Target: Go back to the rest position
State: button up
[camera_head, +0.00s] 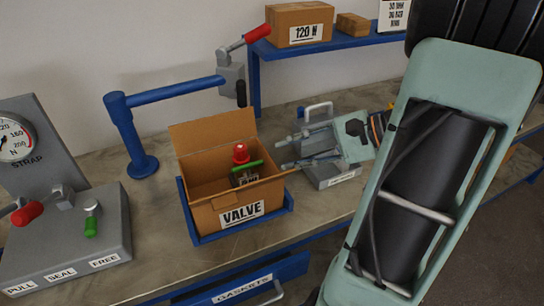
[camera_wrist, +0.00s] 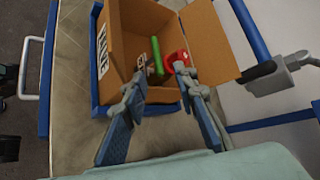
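My gripper (camera_head: 283,153) is open and empty, just right of the open cardboard box labelled VALVE (camera_head: 203,217). In the wrist view my gripper (camera_wrist: 160,76) shows two separated fingers pointing toward the box (camera_wrist: 127,22). A valve with a red cap (camera_head: 240,153) and a green handle (camera_head: 247,168) sits inside the box, apart from the fingers. The valve's red cap (camera_wrist: 176,58) also shows in the wrist view, partly behind a fingertip. My arm reaches in from the right and hides part of the bench.
The box sits in a blue tray (camera_head: 239,222). A blue post (camera_head: 127,140) with a horizontal arm and red-handled clamp (camera_head: 232,70) stands behind it. A gauge stand (camera_head: 38,160) is at left. A blue shelf (camera_head: 330,46) carries a 120 N box (camera_head: 299,15).

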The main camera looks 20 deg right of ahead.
jog(key=shift+v, duration=0.75)
